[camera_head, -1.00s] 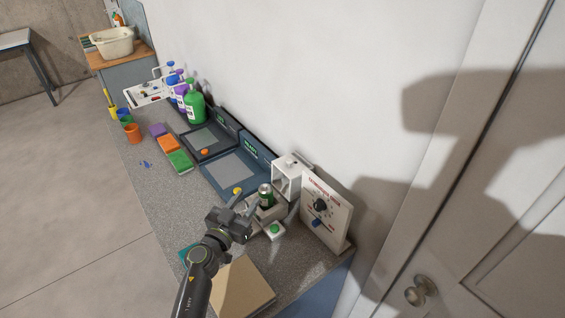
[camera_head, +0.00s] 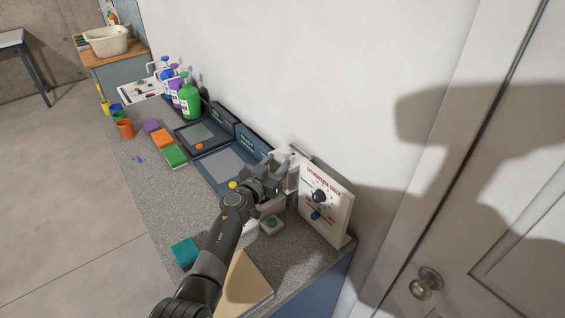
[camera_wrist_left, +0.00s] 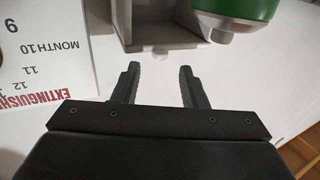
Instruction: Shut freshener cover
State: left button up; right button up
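The white freshener housing (camera_head: 293,178) stands by the wall beside the extinguisher panel, partly hidden behind my left gripper (camera_head: 279,170). In the left wrist view an open, hollow grey-white box, seemingly the freshener (camera_wrist_left: 165,35), lies just beyond the fingertips. A green can with a silvery rim (camera_wrist_left: 238,12) shows at its upper right. My left gripper (camera_wrist_left: 158,82) is open, with nothing between its fingers. I cannot tell whether it touches the housing. The cover is not clearly distinguishable. My right gripper is not in view.
The white extinguisher panel (camera_head: 326,199) with a dark knob stands close on the right. Dark scales (camera_head: 222,168), sponges (camera_head: 163,138) and bottles (camera_head: 190,101) line the counter. A teal block (camera_head: 186,252) lies left of my arm.

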aim_at(285, 153)
pick_arm(q)
jog(key=b+x, duration=0.2)
jog(key=x, duration=0.1)
jog(key=shift+w+d+f, duration=0.1)
jog(key=shift+f, duration=0.05)
jog(key=shift+w+d, duration=0.2)
jog(key=shift+w, duration=0.15)
jog(key=shift+r, duration=0.2)
grip_shut()
